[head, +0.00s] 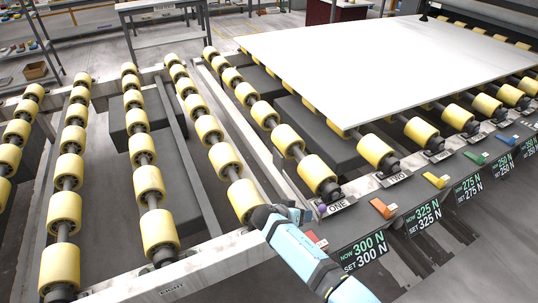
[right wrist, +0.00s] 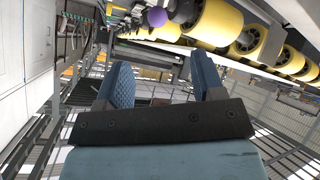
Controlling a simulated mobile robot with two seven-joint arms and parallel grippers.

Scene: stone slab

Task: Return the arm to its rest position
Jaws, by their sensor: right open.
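My right arm comes in from the bottom right of the head view, over the front edge of the roller conveyor. Its gripper (head: 300,214) is near the plate marked ONE, close to a small purple knob (head: 321,208). In the right wrist view the two blue fingers of the gripper (right wrist: 167,82) stand apart with nothing between them. The purple knob (right wrist: 157,17) shows beyond them, near the top. My left gripper is not in view.
Rows of yellow rollers (head: 222,158) fill the left and middle. A large pale slab (head: 370,65) lies on rollers at the back right. Coloured levers, including an orange one (head: 383,208) and a yellow one (head: 436,180), line the front rail above force displays (head: 363,250).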

